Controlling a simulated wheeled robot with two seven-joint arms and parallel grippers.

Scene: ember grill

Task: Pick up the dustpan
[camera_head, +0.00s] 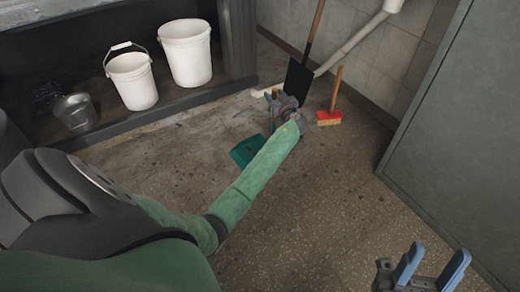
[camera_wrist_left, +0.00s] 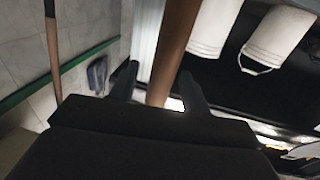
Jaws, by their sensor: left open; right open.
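The green dustpan (camera_head: 247,151) lies on the floor in the middle of the head view, partly hidden behind my left forearm. My left gripper (camera_head: 283,98) is open beyond the pan, in front of the shovel. In the left wrist view, a brown wooden pole (camera_wrist_left: 175,42) stands between the open fingers of my left gripper (camera_wrist_left: 158,82). It may be the dustpan's handle; I cannot tell for sure, nor whether the fingers touch it. My right gripper (camera_head: 434,262) is open and empty at the lower right.
Two white buckets (camera_head: 135,85) (camera_head: 187,55) and a metal pail (camera_head: 76,112) stand on the left shelf. A grey-green cabinet (camera_head: 445,140) bounds the right.

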